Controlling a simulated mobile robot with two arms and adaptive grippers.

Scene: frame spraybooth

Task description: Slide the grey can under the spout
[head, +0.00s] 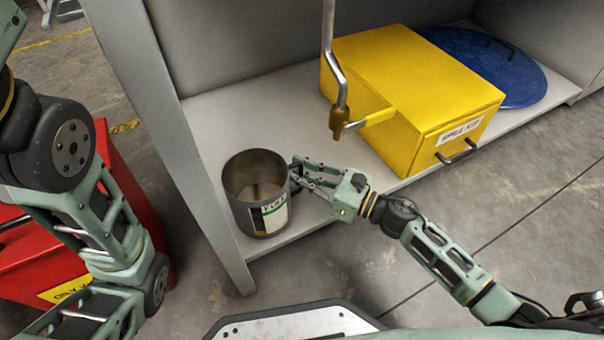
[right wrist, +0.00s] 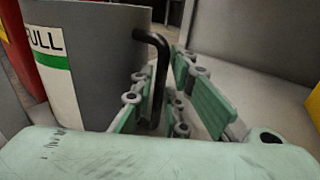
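The grey can (head: 245,205), open-topped with a white and green label, stands upright on the low grey shelf near its left post. In the right wrist view the can (right wrist: 95,75) shows "FULL" on its label and a black handle (right wrist: 160,75). My right gripper (head: 298,172) is at the can's right side. Its fingers are apart, with the handle between them; I cannot tell whether they touch it. The metal spout (head: 338,85) with a brass end hangs from above, right of the can and not over it. My left gripper is out of view.
A yellow spill kit box (head: 410,85) stands on the shelf (head: 215,125) to the right, with a blue round lid (head: 485,65) behind it. A red box (head: 115,190) stands left of the shelf post.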

